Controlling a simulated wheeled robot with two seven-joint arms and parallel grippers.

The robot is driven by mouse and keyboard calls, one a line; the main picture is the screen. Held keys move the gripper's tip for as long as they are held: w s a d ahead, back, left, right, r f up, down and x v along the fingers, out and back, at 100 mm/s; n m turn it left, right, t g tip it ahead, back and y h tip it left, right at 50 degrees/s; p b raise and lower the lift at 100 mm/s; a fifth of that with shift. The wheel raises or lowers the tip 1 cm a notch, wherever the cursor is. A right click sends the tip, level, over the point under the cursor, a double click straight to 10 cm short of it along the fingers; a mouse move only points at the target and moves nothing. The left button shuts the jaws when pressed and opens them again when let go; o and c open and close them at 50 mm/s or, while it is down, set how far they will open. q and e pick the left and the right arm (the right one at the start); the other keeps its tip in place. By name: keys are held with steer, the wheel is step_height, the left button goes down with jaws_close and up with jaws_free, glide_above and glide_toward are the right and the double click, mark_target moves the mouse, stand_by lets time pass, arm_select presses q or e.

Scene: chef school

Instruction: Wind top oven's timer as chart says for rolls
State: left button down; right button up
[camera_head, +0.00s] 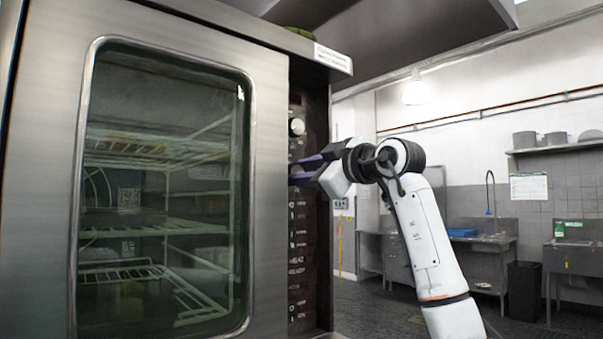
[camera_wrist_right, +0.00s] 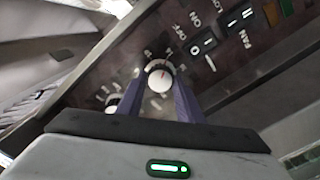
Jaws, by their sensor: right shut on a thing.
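The steel oven (camera_head: 270,85) with a glass door fills the left of the head view. Its dark control panel (camera_head: 309,235) faces right, beside the door. My right gripper (camera_head: 303,171) is at the panel, its purple fingers pointing left. In the wrist view, the fingers are shut on a round white knob (camera_wrist_right: 160,76) with a red mark and a printed scale around it. Another white knob (camera_head: 297,127) sits higher on the panel. I cannot read which knob is the timer. A white label (camera_head: 333,58) is on the oven's top edge; its text is too small to read. My left gripper is out of view.
The wrist view shows a second knob (camera_wrist_right: 112,105) and a rocker switch (camera_wrist_right: 203,44) close to the fingers. A paper notice (camera_head: 528,186) hangs on the far wall, unreadable. Sinks, a dark bin (camera_head: 524,290) and a shelf are behind. Open floor lies right of the oven.

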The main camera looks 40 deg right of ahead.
stand_by(0.4)
steer(key=o, duration=1.1)
steer(key=shift+d, duration=0.1)
steer(key=shift+c, duration=0.2)
steer(key=shift+s, duration=0.1)
arm_select(q)
steer(key=b, duration=0.1)
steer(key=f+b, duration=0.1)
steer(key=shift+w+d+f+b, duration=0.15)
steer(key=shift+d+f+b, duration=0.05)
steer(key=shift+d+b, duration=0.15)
arm_select(e)
steer(key=s, duration=1)
steer(key=shift+d, duration=0.35)
